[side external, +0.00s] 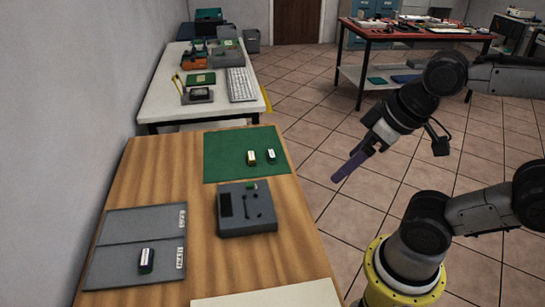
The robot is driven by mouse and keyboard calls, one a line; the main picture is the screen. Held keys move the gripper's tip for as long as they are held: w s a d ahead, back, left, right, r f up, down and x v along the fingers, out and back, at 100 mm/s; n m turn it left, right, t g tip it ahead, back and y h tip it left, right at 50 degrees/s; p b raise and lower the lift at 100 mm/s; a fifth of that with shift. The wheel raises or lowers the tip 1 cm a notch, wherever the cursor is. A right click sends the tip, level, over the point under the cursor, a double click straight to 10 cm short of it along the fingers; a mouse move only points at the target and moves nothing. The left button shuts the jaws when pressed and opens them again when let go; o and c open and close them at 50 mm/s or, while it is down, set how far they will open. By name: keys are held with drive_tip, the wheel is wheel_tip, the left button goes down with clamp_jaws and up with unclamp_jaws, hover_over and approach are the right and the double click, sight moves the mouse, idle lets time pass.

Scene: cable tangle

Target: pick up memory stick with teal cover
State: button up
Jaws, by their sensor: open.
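Two small memory sticks stand on the green mat (222,158) at the far end of the wooden table. The right one (271,156) has a white face and what looks like teal at its edges. The left one (251,157) looks yellowish. A third, dark stick with a white label (146,260) lies on the grey panel (112,262) at the near left. My gripper (346,172), with purple fingers, is open and empty. It hangs in the air to the right of the table, apart from all the sticks.
A grey boxy device (247,222) with a slot and a small green piece on top sits mid-table. A pale board (275,295) lies at the near edge. A white table (175,102) with a keyboard (241,84) stands behind. Bare wood lies between panel and device.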

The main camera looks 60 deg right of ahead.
drive_tip(key=shift+o, duration=0.5)
